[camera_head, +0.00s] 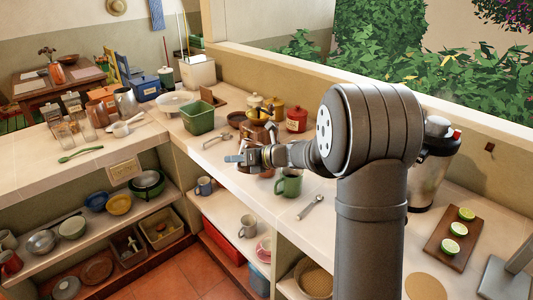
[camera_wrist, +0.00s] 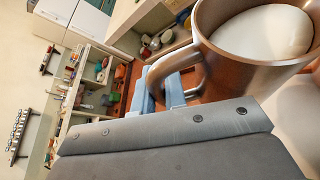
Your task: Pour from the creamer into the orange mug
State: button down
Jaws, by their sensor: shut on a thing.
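The creamer (camera_wrist: 228,72) is a copper-brown metal vessel, large at the upper right of the wrist view, with white liquid (camera_wrist: 265,35) inside near its rim. My gripper (camera_wrist: 165,92) is shut on its handle (camera_wrist: 172,70), blue-grey fingers on either side. In the head view my gripper (camera_head: 243,158) is over the counter, left of the green mug (camera_head: 289,184). Brown-orange shapes show around and behind my gripper there, partly hidden by it. I cannot clearly make out the orange mug among them.
A board with cut limes (camera_head: 450,236) is at the right. The counter's front edge drops to lower shelves.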

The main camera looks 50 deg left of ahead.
jog(key=shift+w+a+r+m+g, duration=0.15)
jog(key=shift+w+r+m+g, duration=0.15)
jog(key=shift+w+r+m, duration=0.35)
dwell(1.4)
jog(key=shift+w+a+r+m+g, duration=0.1)
jog(key=shift+w+r+m+g, duration=0.15)
jog(key=shift+w+m+g, duration=0.3)
jog(key=shift+w+a+r+m+g, duration=0.1)
jog(key=shift+w+r+m+g, duration=0.1)
jog(key=shift+w+m+g, duration=0.3)
dwell(4.1)
